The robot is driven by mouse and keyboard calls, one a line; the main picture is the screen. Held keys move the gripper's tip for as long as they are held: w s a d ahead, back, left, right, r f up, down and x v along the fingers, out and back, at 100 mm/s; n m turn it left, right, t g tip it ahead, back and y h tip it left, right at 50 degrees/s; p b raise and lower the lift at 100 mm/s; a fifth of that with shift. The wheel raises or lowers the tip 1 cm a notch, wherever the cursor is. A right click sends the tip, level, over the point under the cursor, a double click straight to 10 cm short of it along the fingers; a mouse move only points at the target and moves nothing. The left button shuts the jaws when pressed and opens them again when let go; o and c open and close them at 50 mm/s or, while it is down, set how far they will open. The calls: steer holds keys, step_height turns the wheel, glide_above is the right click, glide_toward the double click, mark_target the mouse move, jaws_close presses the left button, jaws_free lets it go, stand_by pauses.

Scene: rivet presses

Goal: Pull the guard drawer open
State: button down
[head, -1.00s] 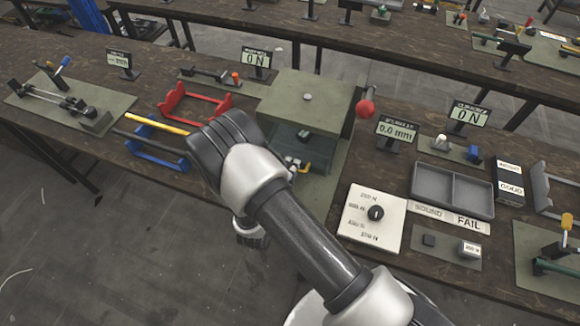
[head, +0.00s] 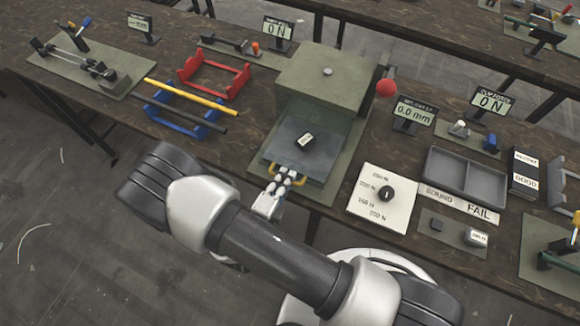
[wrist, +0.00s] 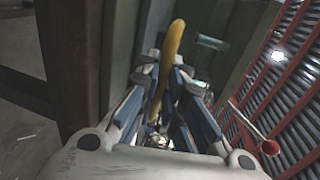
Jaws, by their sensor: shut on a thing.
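The press (head: 328,72) is a green box with a red ball lever at its right. Its guard drawer (head: 284,150), a flat grey-blue tray, sticks out of the front toward me. The yellow drawer handle (head: 299,181) is at the tray's front edge. My gripper (head: 284,178) is shut on this handle. In the wrist view the yellow handle (wrist: 172,55) runs between the fingers of my gripper (wrist: 158,95).
Left of the press are a blue rack (head: 180,122) with yellow and black rods and a red rack (head: 215,75). To its right are a white dial panel (head: 383,197) and a grey two-part tray (head: 465,180). The floor in front of the bench is open.

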steer(key=c, duration=2)
jaws_free()
steer(key=shift+o, duration=0.2)
steer(key=v, duration=1.2)
steer(key=shift+r, duration=0.1)
